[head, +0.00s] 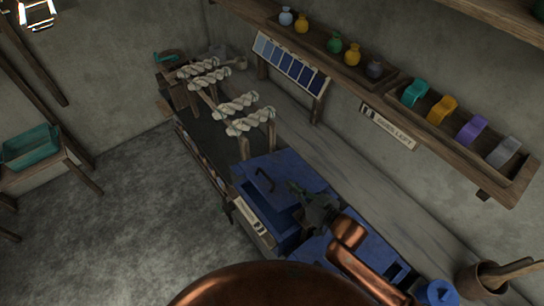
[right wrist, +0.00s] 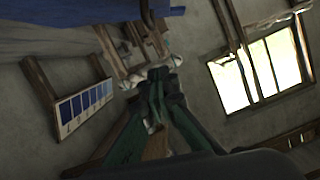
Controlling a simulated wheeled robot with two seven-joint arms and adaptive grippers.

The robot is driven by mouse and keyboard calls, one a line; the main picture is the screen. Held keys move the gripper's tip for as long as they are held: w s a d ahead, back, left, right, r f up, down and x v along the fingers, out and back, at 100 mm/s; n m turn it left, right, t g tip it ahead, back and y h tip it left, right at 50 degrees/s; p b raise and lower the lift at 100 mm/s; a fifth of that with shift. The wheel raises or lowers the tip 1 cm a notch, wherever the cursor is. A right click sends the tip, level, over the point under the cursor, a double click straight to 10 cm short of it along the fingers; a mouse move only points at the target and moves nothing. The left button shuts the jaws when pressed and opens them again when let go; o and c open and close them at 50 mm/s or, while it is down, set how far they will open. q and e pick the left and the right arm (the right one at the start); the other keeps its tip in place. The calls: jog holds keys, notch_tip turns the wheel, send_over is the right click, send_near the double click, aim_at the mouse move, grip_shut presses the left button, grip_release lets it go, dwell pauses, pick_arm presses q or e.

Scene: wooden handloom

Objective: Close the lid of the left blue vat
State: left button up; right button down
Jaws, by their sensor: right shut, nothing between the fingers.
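The left blue vat (head: 287,232) stands at the middle of the bench in the head view. Its blue lid (head: 283,168) has a dark handle (head: 263,180); the lid looks tilted over the box, but its exact angle is unclear. My right gripper (head: 313,197) is at the lid's right side, shut and empty; I cannot tell whether it touches. In the right wrist view the closed green fingers (right wrist: 157,80) point up below a blue surface (right wrist: 75,14), with a visible gap. My left gripper is not in view.
A second blue vat top (head: 365,258) lies to the right, partly behind my copper arm. White yarn skeins (head: 236,105) hang on the left. A shelf (head: 440,125) with small coloured items runs along the wall. A pot with sticks (head: 482,280) stands at lower right.

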aim_at(271, 180)
jog(key=x, duration=0.3)
jog(key=f+x, duration=0.1)
jog(key=x, duration=0.3)
jog(key=f+b+x, duration=0.1)
jog(key=x, duration=0.3)
jog(key=shift+s+d+f, duration=0.1)
jog(key=shift+s, duration=0.05)
jog(key=shift+s+f, duration=0.1)
jog(key=shift+f, duration=0.4)
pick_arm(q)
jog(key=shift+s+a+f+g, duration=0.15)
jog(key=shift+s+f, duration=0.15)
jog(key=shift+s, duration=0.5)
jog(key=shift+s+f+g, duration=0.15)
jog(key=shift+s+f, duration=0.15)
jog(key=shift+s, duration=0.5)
pick_arm(e)
jog(key=shift+f, duration=0.1)
jog(key=shift+f, duration=0.1)
